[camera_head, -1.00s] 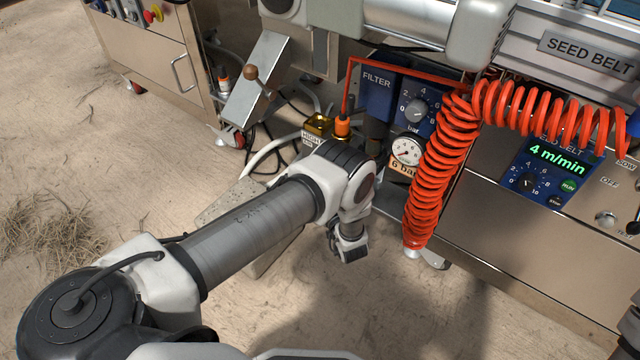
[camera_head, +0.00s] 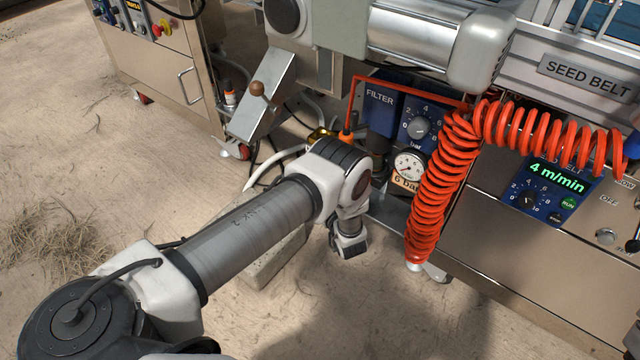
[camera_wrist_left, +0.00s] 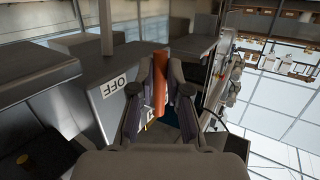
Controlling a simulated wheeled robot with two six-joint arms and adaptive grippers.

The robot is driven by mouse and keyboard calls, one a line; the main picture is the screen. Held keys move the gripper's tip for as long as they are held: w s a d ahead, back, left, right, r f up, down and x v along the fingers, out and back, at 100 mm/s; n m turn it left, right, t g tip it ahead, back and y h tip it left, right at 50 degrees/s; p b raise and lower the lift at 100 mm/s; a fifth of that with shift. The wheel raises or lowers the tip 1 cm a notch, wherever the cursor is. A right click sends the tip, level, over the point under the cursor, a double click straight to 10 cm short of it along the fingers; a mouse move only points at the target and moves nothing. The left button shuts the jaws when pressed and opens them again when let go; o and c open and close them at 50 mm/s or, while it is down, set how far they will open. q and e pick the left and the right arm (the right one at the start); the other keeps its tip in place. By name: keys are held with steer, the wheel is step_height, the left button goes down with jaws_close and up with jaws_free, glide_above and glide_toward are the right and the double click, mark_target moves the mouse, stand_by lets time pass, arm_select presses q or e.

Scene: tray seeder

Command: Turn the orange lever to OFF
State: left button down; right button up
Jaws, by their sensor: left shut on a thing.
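In the left wrist view the orange lever (camera_wrist_left: 160,60) runs up between the two fingers of my left gripper (camera_wrist_left: 163,72). The fingers are shut on it, one on each side. A white label reading OFF (camera_wrist_left: 114,85) is on the grey face left of the lever. In the head view my left wrist hides the gripper. A small orange piece (camera_head: 346,136) shows just above the wrist, beside a brass-coloured part (camera_head: 319,134); I cannot tell whether it is the lever. My right gripper is not in view.
A coiled orange-red hose (camera_head: 440,185) hangs right of my left wrist. Behind the wrist are a blue FILTER unit (camera_head: 380,98) and a pressure gauge (camera_head: 409,166). A speed panel (camera_head: 548,190) sits at the right. Bare floor (camera_head: 90,140) lies left of the arm.

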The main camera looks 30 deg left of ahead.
arm_select(q)
steer(key=shift+d+g+h, duration=0.15)
steer(key=shift+g+h, duration=0.15)
steer(key=c, duration=1.4)
jaws_free()
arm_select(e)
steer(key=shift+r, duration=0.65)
arm_select(q)
steer(key=shift+d, duration=0.1)
steer(key=v, duration=1.2)
steer(key=shift+r, duration=0.1)
